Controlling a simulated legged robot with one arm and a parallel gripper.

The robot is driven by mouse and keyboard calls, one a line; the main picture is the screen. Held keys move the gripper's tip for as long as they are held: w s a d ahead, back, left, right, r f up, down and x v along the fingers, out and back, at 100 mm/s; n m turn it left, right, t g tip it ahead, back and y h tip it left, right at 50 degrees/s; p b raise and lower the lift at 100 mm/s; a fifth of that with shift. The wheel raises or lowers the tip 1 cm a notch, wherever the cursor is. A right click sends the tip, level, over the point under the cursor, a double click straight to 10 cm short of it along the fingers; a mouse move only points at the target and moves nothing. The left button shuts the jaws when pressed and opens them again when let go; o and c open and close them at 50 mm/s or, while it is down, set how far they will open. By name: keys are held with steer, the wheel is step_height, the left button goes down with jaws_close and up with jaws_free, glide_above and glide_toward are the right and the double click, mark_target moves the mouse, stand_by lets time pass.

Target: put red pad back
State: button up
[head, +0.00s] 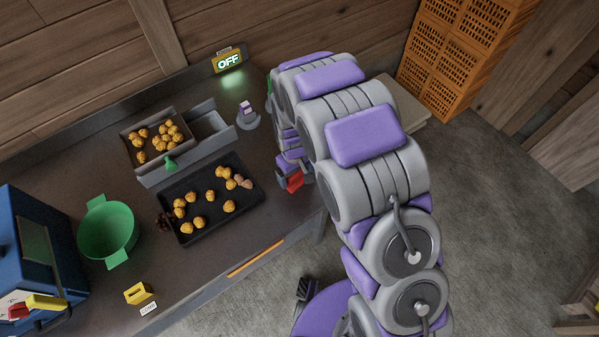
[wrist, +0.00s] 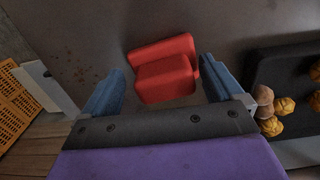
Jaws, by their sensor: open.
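The red pad (wrist: 166,78) is a blocky red piece with a raised back part, on the grey table top in the wrist view. It lies between the two blue-grey fingers of my gripper (wrist: 162,68), which is open around it. In the head view the red pad (head: 294,181) shows at the right edge of the table, beside my gripper, which is largely hidden by my arm.
A green bowl (head: 107,229), yellow block (head: 138,292) and blue machine (head: 40,248) stand further left. Orange crates (head: 462,55) stand at the back right.

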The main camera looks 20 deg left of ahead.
mark_target(299, 172)
steer(key=shift+a+r, duration=0.6)
steer(key=shift+r, duration=0.2)
steer(key=r, duration=0.2)
steer(key=d+r+p, duration=0.1)
steer(key=r, duration=0.1)
steer(key=d+r+p, duration=0.1)
steer(key=r, duration=0.2)
steer(key=s+d+r+m, duration=0.2)
steer(key=s+d+r, duration=0.1)
steer(key=d+r, duration=0.45)
steer(key=s+d+r+m, duration=0.2)
steer(key=s+d+r, duration=0.2)
steer(key=d+r, duration=0.35)
steer(key=s+d+r+m, duration=0.2)
steer(key=s+d, duration=0.1)
steer(key=s, duration=0.3)
steer(key=s+d+r+m+g, duration=0.1)
steer(key=s+d+r+m, duration=0.1)
steer(key=s, duration=0.5)
steer(key=s+d+r+m, duration=0.2)
steer(key=s+d+r, duration=0.1)
steer(key=s+d, duration=0.2)
steer(key=shift+s+d+r+g, duration=0.15)
steer(key=shift+s+d+g, duration=0.2)
steer(key=shift+s, duration=0.35)
steer(key=shift+a, duration=0.1)
